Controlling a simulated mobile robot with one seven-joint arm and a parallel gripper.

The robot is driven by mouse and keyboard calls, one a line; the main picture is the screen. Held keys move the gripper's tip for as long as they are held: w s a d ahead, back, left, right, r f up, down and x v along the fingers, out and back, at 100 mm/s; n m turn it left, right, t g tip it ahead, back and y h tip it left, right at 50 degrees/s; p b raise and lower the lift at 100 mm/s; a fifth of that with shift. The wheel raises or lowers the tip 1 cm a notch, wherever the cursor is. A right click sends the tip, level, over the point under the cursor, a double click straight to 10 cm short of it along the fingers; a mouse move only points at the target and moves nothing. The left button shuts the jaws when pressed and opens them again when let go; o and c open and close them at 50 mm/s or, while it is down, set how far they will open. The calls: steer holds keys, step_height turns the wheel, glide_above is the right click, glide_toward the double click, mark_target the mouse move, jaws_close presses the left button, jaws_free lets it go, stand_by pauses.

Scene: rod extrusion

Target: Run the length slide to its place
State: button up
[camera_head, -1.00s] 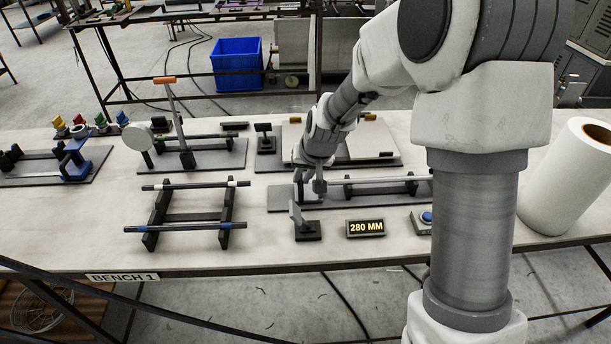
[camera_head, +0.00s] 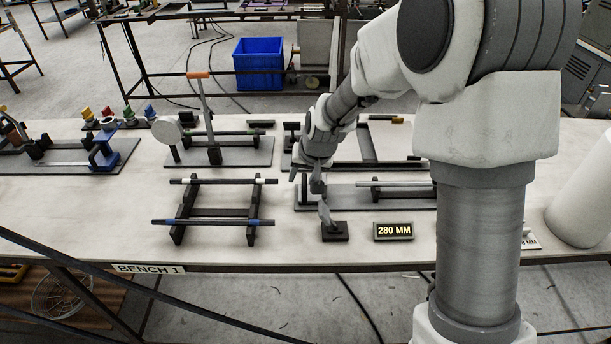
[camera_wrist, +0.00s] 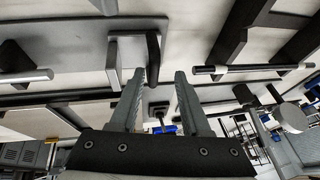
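The measuring fixture (camera_head: 340,200) is a long grey plate carrying a rod (camera_head: 398,184) on dark supports. A dark upright (camera_head: 304,187), which looks like the length slide, stands near its left end. In the wrist view the slide appears as a dark block (camera_wrist: 153,50) beside a grey plate. My gripper (camera_head: 317,186) is low over the fixture's left part, just right of the upright. In the wrist view my gripper (camera_wrist: 161,72) has its fingers apart, with the block's end near the left fingertip. I cannot tell whether they touch. The arm hides the fixture's right end.
A rack (camera_head: 215,212) with two rods is left. A lever device (camera_head: 225,152) stands behind it. A white cylinder (camera_head: 585,200) is right.

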steer(key=shift+d, duration=0.15)
steer(key=shift+r, duration=0.25)
steer(key=v, duration=1.7)
steer(key=shift+p, duration=0.35)
steer(key=shift+s, duration=0.2)
